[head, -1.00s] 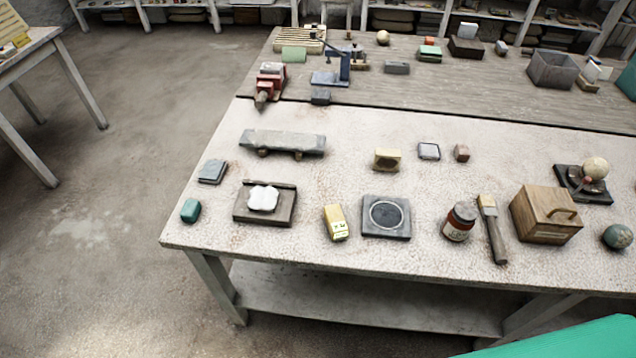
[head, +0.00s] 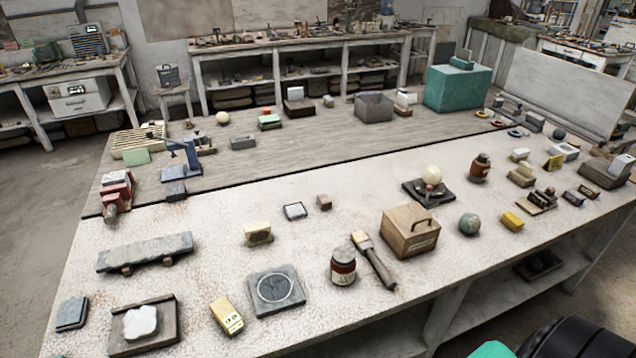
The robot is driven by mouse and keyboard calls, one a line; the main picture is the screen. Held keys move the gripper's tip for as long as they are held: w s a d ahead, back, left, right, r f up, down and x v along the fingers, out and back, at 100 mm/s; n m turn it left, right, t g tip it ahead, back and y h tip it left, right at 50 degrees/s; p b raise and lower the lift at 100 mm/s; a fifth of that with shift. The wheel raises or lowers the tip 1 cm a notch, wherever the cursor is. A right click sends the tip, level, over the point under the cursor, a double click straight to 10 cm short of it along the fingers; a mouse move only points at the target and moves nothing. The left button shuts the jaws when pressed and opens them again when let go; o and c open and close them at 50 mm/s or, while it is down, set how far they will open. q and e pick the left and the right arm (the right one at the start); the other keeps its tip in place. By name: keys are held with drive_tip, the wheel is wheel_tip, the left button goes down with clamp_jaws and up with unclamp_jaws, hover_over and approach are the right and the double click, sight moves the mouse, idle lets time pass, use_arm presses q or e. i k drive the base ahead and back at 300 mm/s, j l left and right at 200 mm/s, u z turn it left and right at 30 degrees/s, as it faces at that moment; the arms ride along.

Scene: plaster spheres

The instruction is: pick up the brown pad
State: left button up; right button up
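I cannot tell for sure which thing is the brown pad. A small reddish-brown block (head: 324,202) lies on the pale table, right of a small white-topped square (head: 294,211). A flat brown tray (head: 158,340) with a white lobed piece on it lies at the front left. A tan block (head: 521,176) and a dark brown tray (head: 537,205) with small dark pieces lie toward the right end. Neither of my grippers is in view.
A wooden box with a handle (head: 411,238), a brush (head: 373,260), a brown jar (head: 343,268) and a square slab with a ring (head: 262,298) stand along the front. A teal box (head: 458,87) stands at the back. Bare tabletop lies left of centre (head: 215,220).

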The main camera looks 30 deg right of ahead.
sight(324, 201)
drive_tip(key=z, duration=1)
drive_tip(key=u, duration=1.4)
drive_tip(key=z, duration=1.4)
drive_tip(key=l, duration=0.1)
